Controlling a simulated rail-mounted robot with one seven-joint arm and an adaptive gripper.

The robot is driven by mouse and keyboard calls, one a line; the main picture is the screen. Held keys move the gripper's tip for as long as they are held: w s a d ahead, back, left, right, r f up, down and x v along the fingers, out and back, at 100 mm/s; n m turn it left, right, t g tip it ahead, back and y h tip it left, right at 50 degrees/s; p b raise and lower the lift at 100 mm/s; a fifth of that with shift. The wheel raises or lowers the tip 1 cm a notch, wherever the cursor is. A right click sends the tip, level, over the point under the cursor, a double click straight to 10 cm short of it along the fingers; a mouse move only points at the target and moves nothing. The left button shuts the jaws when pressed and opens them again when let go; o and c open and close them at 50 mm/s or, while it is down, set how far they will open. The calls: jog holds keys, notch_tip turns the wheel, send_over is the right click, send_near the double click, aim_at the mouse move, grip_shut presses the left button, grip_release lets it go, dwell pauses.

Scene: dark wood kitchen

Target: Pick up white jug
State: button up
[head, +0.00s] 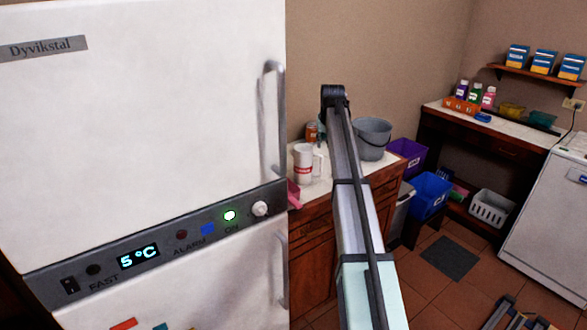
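The white jug (303,165) stands upright on the counter in the head view, just right of the fridge. It has a red mark low on its front and a handle on its right side. A long grey and black part of mine rises in front of the counter, close to the right of the jug. No gripper fingers show in this view, so I cannot see where my gripper is relative to the jug.
The large white fridge (140,120) fills the left side. A grey bucket (374,140) and a small orange-brown jar (312,132) stand near the jug. A pink item (293,195) sits at the counter's front edge. Crates and a white appliance (550,225) stand at right; tiled floor shows between.

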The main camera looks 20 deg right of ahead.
aim_at(322, 164)
jog(key=p+x, duration=0.3)
jog(key=x, duration=0.8)
jog(key=shift+w+d, duration=0.1)
jog(key=shift+d, duration=0.05)
jog(key=shift+p+x, duration=1.3)
jog(key=shift+x, duration=1.25)
jog(key=shift+d+r, duration=0.1)
jog(key=shift+r, duration=0.05)
grip_shut()
